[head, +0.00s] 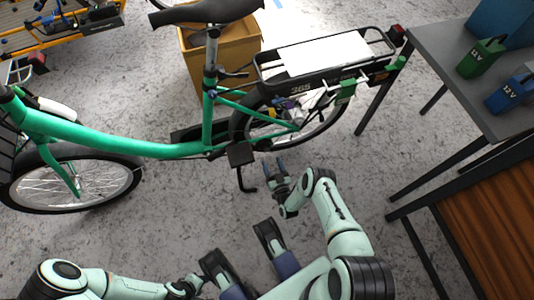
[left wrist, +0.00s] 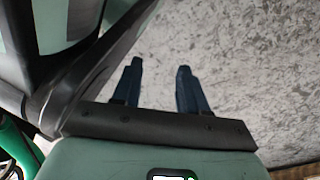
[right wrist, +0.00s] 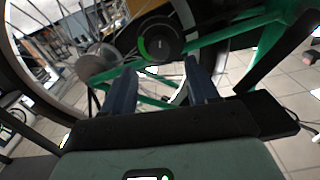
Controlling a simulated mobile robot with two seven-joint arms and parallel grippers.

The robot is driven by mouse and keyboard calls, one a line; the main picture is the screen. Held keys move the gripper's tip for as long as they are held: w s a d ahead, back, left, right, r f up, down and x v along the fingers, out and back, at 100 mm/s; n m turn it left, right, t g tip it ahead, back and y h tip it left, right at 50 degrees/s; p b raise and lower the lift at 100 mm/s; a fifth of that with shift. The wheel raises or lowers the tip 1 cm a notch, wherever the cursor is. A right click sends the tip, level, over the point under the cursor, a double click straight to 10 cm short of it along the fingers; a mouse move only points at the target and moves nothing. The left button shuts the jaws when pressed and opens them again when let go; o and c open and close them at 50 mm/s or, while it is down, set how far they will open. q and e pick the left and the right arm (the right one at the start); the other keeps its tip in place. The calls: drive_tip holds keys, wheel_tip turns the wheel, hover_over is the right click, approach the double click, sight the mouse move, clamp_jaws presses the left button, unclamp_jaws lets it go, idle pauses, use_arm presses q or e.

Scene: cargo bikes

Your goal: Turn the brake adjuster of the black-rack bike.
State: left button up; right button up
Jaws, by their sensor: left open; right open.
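The green bike (head: 130,149) with the black rack (head: 268,68) stands side-on across the head view. My right gripper (head: 278,170) is open and empty, low beside its rear wheel (head: 322,122). In the right wrist view, a round black part with a green arc (right wrist: 158,40) lies just beyond the open right fingers (right wrist: 158,67), apart from them. It may be the brake adjuster, but I cannot be sure. A silver hub-like part (right wrist: 97,60) is left of it. My left gripper (left wrist: 156,82) is open and empty above the floor, away from the bike.
A grey table (head: 450,70) with a green battery (head: 481,57) and a blue battery (head: 510,93) stands at the right. A wooden-topped bench (head: 490,220) is nearer. A yellow bin (head: 238,45) stands behind the bike. The speckled floor in front is free.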

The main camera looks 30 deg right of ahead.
sight(267, 151)
use_arm(q)
drive_tip(key=shift+g, duration=0.9)
drive_tip(key=s, duration=0.1)
drive_tip(key=s+f+b, duration=0.1)
drive_tip(key=s, duration=0.1)
drive_tip(key=s+f+b, duration=0.1)
drive_tip(key=shift+s+a+f, duration=0.15)
drive_tip(key=shift+s+a, duration=0.1)
drive_tip(key=shift+s, duration=0.05)
use_arm(e)
drive_tip(key=x, duration=0.6)
drive_tip(key=shift+w, duration=0.15)
drive_tip(key=c, duration=1)
